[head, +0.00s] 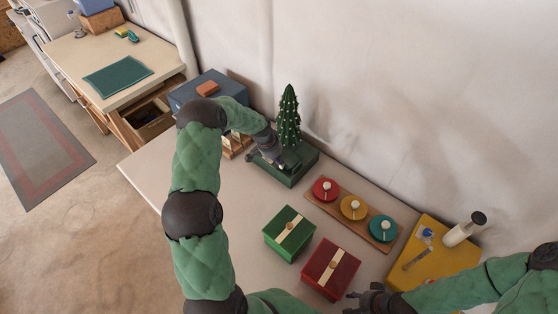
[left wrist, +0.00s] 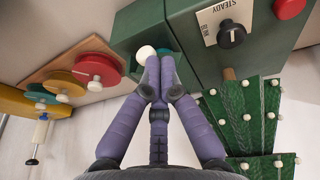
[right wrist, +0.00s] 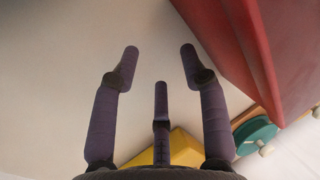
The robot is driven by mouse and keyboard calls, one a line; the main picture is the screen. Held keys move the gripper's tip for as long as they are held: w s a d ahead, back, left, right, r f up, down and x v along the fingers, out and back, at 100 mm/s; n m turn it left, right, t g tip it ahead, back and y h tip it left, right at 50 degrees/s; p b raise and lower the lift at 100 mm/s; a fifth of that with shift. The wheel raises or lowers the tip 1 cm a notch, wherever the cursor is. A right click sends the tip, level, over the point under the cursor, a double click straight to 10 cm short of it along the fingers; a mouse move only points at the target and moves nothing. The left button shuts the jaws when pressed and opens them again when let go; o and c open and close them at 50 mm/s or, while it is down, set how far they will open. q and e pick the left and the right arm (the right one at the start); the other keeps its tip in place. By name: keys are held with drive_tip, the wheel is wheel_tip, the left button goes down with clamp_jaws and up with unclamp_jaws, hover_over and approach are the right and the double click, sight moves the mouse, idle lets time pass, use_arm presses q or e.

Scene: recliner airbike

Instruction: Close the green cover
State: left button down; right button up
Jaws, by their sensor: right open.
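A green base (head: 311,160) with a cactus-like green tree (head: 288,118) stands at the back of the table. In the left wrist view the base's face (left wrist: 187,35) carries a dial marked STEADY and a red button. A green cover-like part (left wrist: 140,28) with a white knob (left wrist: 145,53) is beside that face; I cannot tell how far open it is. My left gripper (left wrist: 160,60) is shut, fingertips together right by the knob, with nothing visible between them. It partly hides this part in the head view (head: 270,162). My right gripper (right wrist: 160,50) is open and empty, beside the red box.
A green box (head: 279,238) and a red box (head: 318,284), both with cream straps, stand in front. A wooden board (head: 330,208) with red, yellow and teal knobbed discs lies behind them. A yellow case (head: 432,240) is at right. A blue box (head: 185,95) stands at back left.

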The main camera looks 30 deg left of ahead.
use_arm(q)
drive_tip(key=shift+a+f+h, duration=0.2)
drive_tip(key=shift+f+h, duration=0.1)
drive_tip(key=shift+h, duration=0.2)
drive_tip(key=shift+w+r+h, duration=0.1)
drive_tip(key=shift+h, duration=0.4)
drive_tip(key=shift+r, duration=0.1)
